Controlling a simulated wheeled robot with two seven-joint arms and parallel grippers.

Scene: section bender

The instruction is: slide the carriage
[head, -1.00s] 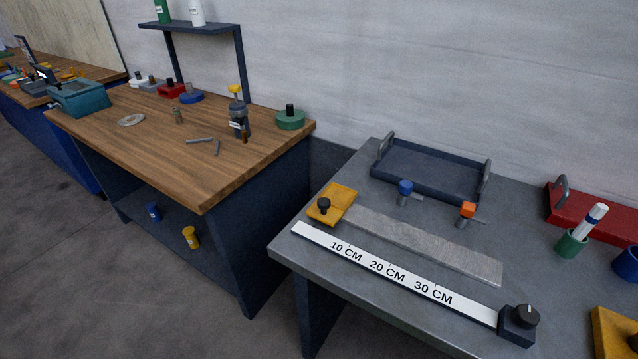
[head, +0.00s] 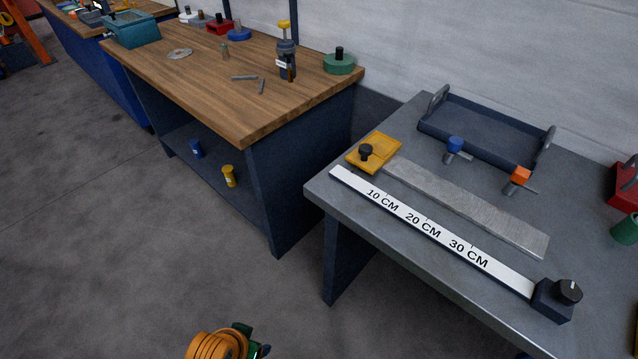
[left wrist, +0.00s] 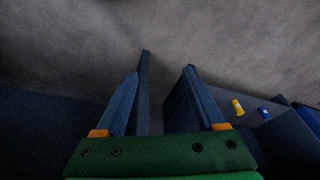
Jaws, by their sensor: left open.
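The carriage appears to be the yellow plate with a black knob (head: 374,153), at the far left end of a flat grey metal bar (head: 467,206) on the grey table. A white scale (head: 430,231) marked 10, 20 and 30 CM runs along the bar's near side. My left arm shows at the bottom edge of the head view, over the floor and well apart from the carriage. My left gripper (left wrist: 162,72) is open and empty in the left wrist view, facing floor and dark blue panels. My right gripper is not in view.
A black-knobbed block (head: 557,299) stands at the scale's right end. Blue (head: 455,147) and orange (head: 519,177) handled parts stand behind the bar, before a dark tray (head: 485,130). A wooden bench (head: 230,95) stands left. Open floor lies between bench and table front.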

